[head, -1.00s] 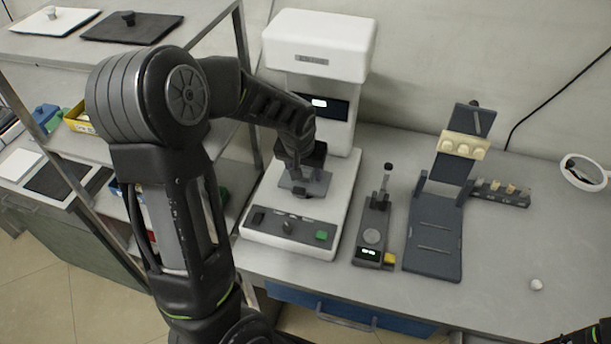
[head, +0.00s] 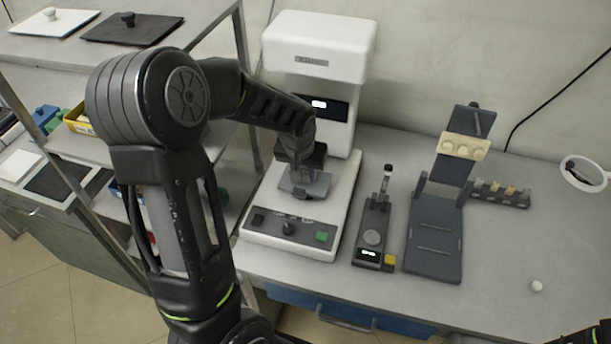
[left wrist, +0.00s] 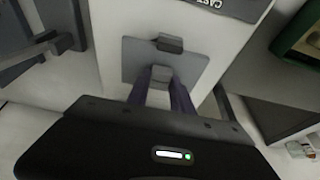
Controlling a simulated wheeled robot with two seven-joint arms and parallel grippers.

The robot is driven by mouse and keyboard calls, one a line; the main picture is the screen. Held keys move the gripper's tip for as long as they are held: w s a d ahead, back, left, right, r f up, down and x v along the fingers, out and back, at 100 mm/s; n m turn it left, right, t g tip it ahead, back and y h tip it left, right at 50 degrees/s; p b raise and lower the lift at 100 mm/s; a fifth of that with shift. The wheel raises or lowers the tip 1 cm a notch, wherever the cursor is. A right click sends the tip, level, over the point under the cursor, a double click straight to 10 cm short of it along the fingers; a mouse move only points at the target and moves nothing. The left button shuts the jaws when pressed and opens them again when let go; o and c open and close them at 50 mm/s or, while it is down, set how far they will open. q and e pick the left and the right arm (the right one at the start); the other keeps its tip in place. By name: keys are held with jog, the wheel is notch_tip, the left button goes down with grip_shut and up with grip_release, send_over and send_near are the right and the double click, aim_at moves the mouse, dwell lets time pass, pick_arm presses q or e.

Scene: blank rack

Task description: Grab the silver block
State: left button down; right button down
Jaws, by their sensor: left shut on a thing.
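The silver block (left wrist: 161,75) shows in the left wrist view as a small grey block between the fingertips of my left gripper (left wrist: 162,84). The gripper is shut on it, over a grey plate (left wrist: 135,58) on the white machine. Whether the block touches the plate cannot be told. In the head view my left gripper (head: 306,180) reaches down over this plate, and the wrist and fingers hide most of the block. A darker small block (left wrist: 170,43) sits on the plate's far part in the left wrist view.
The white machine (head: 318,45) has its head above and behind my left gripper, with a button panel (head: 288,229) in front. A small dark device (head: 373,240) and a dark stand (head: 435,235) are to the right. A shelf rack stands left. The right bench is mostly clear.

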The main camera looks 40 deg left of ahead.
aim_at(305, 175)
dwell(0.4)
pick_arm(q)
notch_tip(305, 175, up, 10)
jog(key=p, duration=0.5)
dwell(0.5)
